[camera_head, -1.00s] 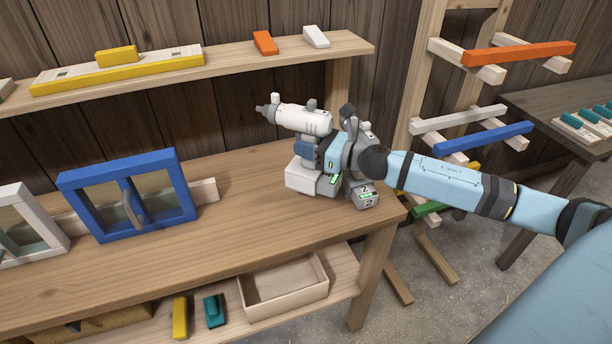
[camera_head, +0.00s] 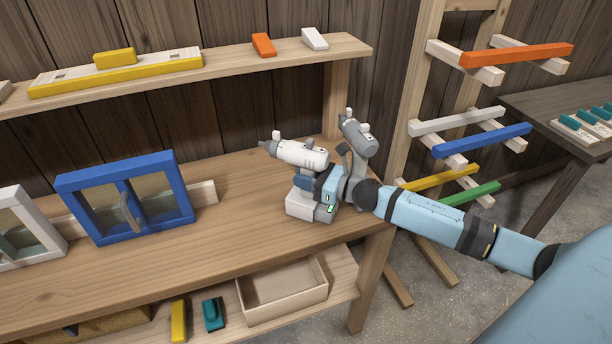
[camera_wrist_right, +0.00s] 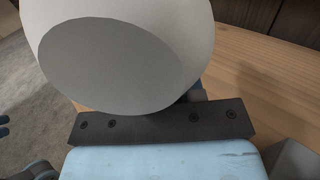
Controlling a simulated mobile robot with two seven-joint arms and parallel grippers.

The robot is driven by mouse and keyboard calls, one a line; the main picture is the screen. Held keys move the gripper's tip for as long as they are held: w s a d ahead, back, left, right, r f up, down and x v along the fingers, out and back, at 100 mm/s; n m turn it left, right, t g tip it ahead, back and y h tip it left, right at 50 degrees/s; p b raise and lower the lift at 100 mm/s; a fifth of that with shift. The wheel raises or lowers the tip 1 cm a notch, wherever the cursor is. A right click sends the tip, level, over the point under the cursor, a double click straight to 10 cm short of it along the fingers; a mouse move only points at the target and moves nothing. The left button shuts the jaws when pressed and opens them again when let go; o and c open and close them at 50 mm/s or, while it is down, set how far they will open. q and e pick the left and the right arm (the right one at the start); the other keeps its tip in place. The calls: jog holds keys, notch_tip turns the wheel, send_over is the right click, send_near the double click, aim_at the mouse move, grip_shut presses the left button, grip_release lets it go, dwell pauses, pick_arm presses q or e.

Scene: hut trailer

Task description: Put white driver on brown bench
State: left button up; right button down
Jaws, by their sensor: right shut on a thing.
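The white driver (camera_head: 302,153) is upright in the head view, its nose pointing left, at the right end of the brown bench (camera_head: 240,215). Its white base is at or just above the bench top; I cannot tell if it touches. My right gripper (camera_head: 305,181) reaches in from the right and is shut on the white driver's handle. The wrist view shows the white driver's rounded rear end (camera_wrist_right: 120,65) close up, hiding most of the gripper. My left gripper is not in view.
A grey driver (camera_head: 358,136) stands just right of the white one, its lower part behind my arm. A blue-framed window (camera_head: 125,198) is on the bench to the left. A shelf (camera_head: 225,70) runs above; a rack (camera_head: 420,110) stands right. The bench middle is clear.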

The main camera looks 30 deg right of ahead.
jog(key=c, duration=1.1)
grip_release()
jog(key=shift+f, duration=0.1)
jog(key=o, duration=0.4)
jog(key=shift+r, duration=0.2)
jog(key=shift+s+d+f, duration=0.1)
jog(key=shift+s+f, duration=0.05)
jog(key=shift+s, duration=0.05)
jog(key=b+v, duration=0.2)
jog(key=v, duration=0.9)
jog(key=shift+s+d, duration=0.2)
jog(key=shift+s, duration=0.05)
